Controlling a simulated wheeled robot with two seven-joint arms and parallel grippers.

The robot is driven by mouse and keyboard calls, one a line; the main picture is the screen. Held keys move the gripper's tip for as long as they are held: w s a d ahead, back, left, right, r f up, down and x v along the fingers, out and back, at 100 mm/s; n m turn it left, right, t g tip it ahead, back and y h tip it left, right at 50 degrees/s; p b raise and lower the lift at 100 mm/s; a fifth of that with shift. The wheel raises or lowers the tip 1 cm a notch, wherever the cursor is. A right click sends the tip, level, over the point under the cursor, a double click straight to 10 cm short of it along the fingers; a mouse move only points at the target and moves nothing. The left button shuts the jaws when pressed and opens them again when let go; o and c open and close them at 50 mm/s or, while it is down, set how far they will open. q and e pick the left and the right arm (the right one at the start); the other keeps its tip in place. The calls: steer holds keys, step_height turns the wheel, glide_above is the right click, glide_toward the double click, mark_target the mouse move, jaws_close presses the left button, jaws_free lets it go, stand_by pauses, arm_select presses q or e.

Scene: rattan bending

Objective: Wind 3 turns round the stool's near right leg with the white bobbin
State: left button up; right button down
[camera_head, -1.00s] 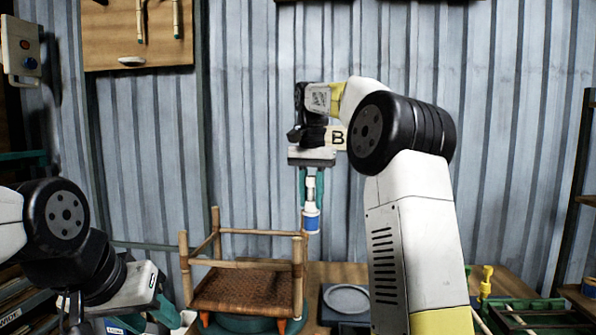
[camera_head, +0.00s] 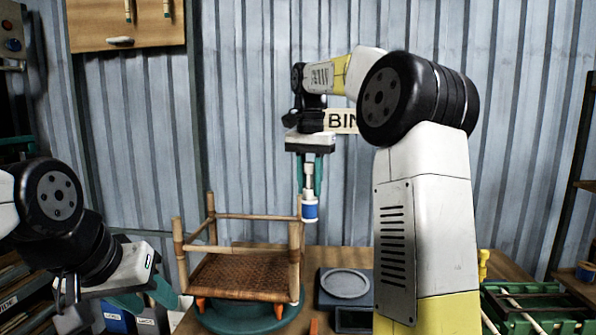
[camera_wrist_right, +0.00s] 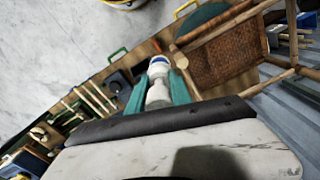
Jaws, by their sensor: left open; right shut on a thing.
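The rattan stool (camera_head: 244,274) stands legs-up on a teal turntable (camera_head: 243,318), its woven seat low. Its near right leg (camera_head: 294,262) rises at the right front of the seat. My right gripper (camera_head: 309,178) points down and is shut on the white bobbin (camera_head: 310,211), which has a blue band. The bobbin hangs upright close to the right of that leg's top; I cannot tell whether they touch. In the right wrist view the bobbin (camera_wrist_right: 158,84) sits between the teal fingers (camera_wrist_right: 157,93). My left gripper (camera_head: 150,297) is open, left of the stool. No wound strand is discernible on the leg.
A dark stand with a grey round dish (camera_head: 345,283) is right of the turntable. A green rack (camera_head: 535,308) stands at the far right. Labelled boxes (camera_head: 118,320) lie under my left gripper. A corrugated wall is behind. Space above the stool's left half is clear.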

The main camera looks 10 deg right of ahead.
mark_target(310, 218)
steer(key=shift+f, duration=4.45)
